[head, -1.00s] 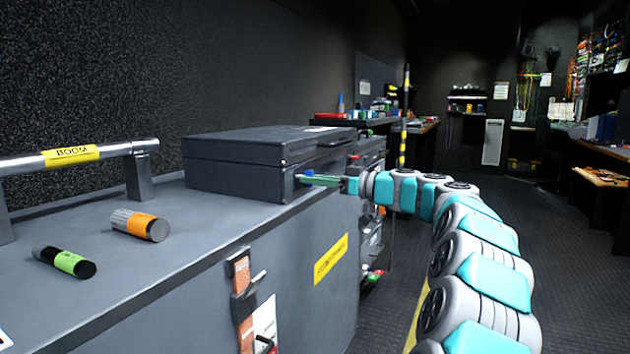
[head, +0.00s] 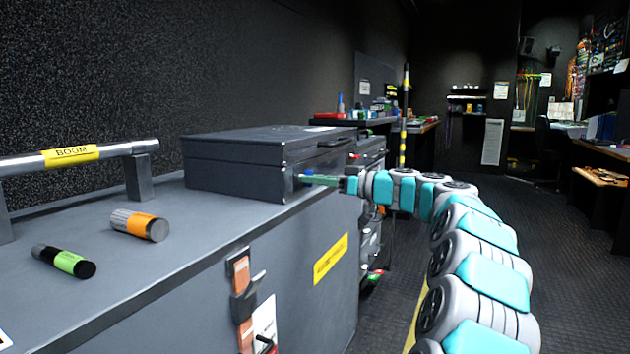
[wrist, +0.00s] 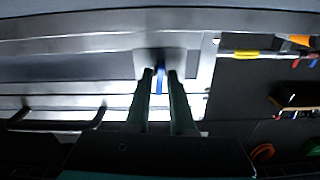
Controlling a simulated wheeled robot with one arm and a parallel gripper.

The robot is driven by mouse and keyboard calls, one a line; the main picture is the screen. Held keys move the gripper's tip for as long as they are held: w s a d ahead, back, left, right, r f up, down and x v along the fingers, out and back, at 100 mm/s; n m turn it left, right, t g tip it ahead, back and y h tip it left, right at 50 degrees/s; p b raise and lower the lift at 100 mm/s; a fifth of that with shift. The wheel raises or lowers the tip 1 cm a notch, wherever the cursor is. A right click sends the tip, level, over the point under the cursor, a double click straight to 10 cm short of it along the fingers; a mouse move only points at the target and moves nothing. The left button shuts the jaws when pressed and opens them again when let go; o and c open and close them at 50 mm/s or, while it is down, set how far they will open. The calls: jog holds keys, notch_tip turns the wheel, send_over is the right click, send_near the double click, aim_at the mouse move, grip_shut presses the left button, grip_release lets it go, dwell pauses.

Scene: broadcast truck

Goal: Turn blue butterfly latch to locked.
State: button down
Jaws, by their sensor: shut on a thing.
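The blue butterfly latch (wrist: 160,72) shows in the wrist view as a narrow blue piece between my two fingertips. In the head view a small bit of blue (head: 308,173) shows by the fingertips at the front of the dark case (head: 235,167). My gripper (head: 305,180) reaches in from the right with its green fingers against that front. In the wrist view my gripper (wrist: 160,73) is shut on the latch. The fingers hide part of the latch, and I cannot tell its exact turn angle.
The case stands on a grey cabinet (head: 180,270). Left of it are a rail (head: 110,150) labelled BOOM, an orange-banded cylinder (head: 140,225) and a green-banded cylinder (head: 64,261). The floor (head: 400,310) to the right of the cabinet is open.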

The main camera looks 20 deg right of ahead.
jog(key=shift+m, duration=0.3)
jog(key=m+p, duration=1.1)
jog(key=m, duration=0.4)
jog(key=shift+m, duration=0.3)
dwell(1.1)
jog(key=c, duration=1)
grip_release()
jog(key=shift+o, duration=0.2)
jog(key=v, duration=0.7)
jog(key=shift+s+d, duration=0.25)
jog(key=shift+s, duration=0.1)
